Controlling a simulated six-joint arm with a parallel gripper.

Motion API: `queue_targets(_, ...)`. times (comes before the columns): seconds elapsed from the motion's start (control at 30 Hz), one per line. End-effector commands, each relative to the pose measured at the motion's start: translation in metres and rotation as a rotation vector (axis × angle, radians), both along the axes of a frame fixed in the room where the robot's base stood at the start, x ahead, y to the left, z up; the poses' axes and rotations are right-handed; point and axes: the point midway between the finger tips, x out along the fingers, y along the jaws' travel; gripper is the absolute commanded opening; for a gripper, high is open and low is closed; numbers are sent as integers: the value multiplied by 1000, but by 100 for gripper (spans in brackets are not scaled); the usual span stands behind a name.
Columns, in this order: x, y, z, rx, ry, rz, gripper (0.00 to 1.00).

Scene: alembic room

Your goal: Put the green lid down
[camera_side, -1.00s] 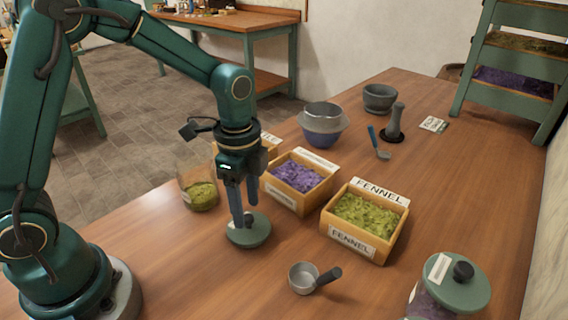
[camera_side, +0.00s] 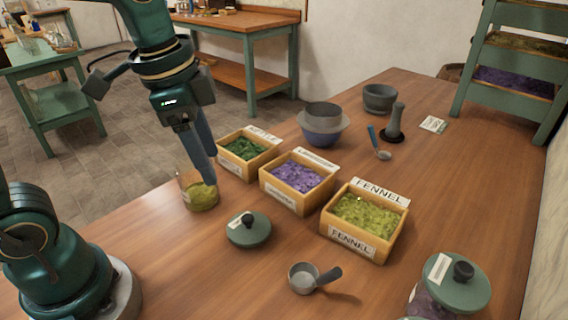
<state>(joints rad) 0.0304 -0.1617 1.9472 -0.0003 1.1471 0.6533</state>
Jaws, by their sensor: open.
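The green lid (camera_side: 249,231) lies flat on the wooden table with its dark knob up, left of the fennel box. My gripper (camera_side: 208,178) is raised above and to the left of the lid, apart from it. It is open and empty, and one finger largely hides the other. A glass jar (camera_side: 201,195) with green contents stands uncovered behind the lid, partly behind my gripper in the picture.
A metal scoop (camera_side: 303,279) lies in front of the lid. The fennel box (camera_side: 359,242), a box of purple herb (camera_side: 270,192) and a box of dark green herb (camera_side: 222,152) stand in a row. A lidded jar (camera_side: 457,292) stands front right.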

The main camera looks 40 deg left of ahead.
Motion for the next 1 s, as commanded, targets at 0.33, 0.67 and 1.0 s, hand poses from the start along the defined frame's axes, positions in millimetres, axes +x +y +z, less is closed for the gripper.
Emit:
queue_targets(0.33,-57,6,-11,-178,-230,535,58)
queue_targets(0.67,-66,7,-18,-231,-271,650,58)
queue_targets(1.0,-66,7,-18,-230,-270,646,58)
